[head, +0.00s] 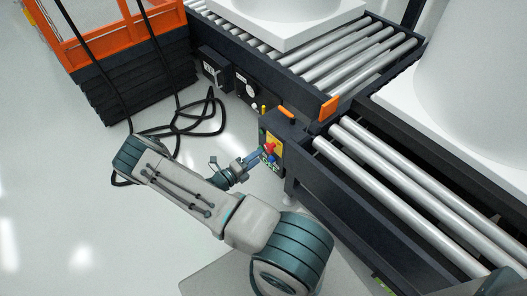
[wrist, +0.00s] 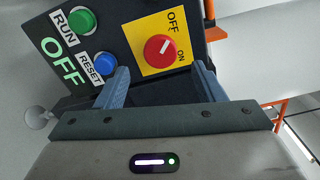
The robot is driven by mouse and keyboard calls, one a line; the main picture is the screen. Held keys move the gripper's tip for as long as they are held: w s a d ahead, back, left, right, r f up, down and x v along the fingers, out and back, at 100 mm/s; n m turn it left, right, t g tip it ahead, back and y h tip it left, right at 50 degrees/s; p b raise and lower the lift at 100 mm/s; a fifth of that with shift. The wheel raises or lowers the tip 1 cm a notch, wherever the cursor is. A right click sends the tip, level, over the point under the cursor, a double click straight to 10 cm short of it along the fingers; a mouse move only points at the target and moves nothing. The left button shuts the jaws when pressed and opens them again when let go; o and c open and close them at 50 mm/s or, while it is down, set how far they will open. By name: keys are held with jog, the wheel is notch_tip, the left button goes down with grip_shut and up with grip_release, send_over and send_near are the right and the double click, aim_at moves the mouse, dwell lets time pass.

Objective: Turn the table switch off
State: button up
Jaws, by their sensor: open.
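The table switch is a red rotary knob (wrist: 158,48) on a yellow plate (wrist: 140,32) marked OFF and ON. Its white mark points up and to the right in the wrist view, toward the OFF side. It also shows small in the head view (head: 269,148), on the dark control box (head: 286,127) at the roller table's corner. My gripper (wrist: 161,80) is open and empty. Its two blue-grey fingers stand apart, with their tips just below the knob in the wrist view, one to each side. In the head view my gripper (head: 260,158) is close to the panel; contact cannot be told.
A green RUN button (wrist: 82,20), a blue RESET button (wrist: 77,65) and green OFF lettering (wrist: 64,62) are beside the yellow plate. Roller conveyors (head: 395,170) stand right. Black cables (head: 190,125) lie on the floor near an orange-railed lift (head: 110,35).

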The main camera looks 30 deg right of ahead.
jog(key=s+a, duration=0.1)
jog(key=a, duration=0.7)
jog(key=shift+p, duration=0.35)
